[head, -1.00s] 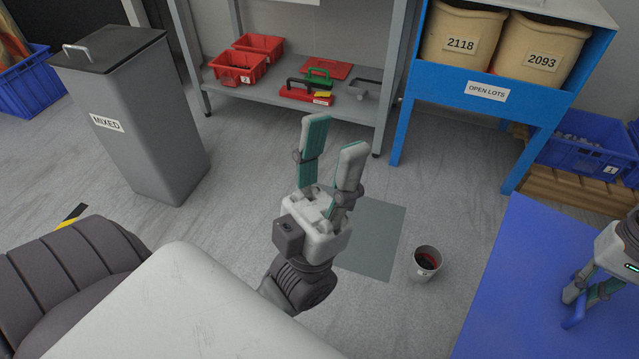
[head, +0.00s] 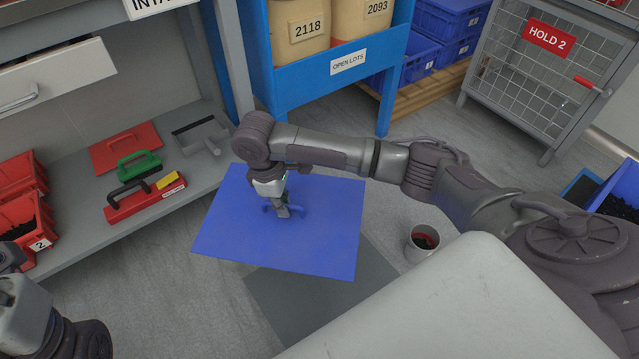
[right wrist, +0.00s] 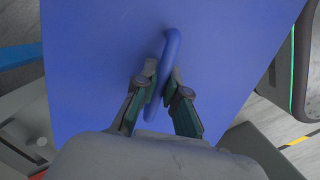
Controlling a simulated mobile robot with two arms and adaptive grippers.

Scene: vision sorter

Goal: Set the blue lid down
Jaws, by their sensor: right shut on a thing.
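The blue lid (head: 232,243) is a large flat blue sheet with a blue bar handle, level or nearly so in the middle of the head view. My right gripper (head: 285,210) comes down on it from above and is shut on the handle (right wrist: 171,48). In the right wrist view the fingers sit on both sides of the handle, and the sheet (right wrist: 90,60) fills most of the picture. The lid appears held above the floor. My left gripper (head: 20,312) is cut off at the lower left edge, and its fingers are out of the picture.
A dark grey floor patch (head: 310,305) lies partly behind the lid. A small bucket (head: 423,242) stands right of it. A shelf with red bins (head: 20,205) and tools is left; the blue OPEN LOTS rack (head: 346,85) and a HOLD 2 cage (head: 550,75) stand behind.

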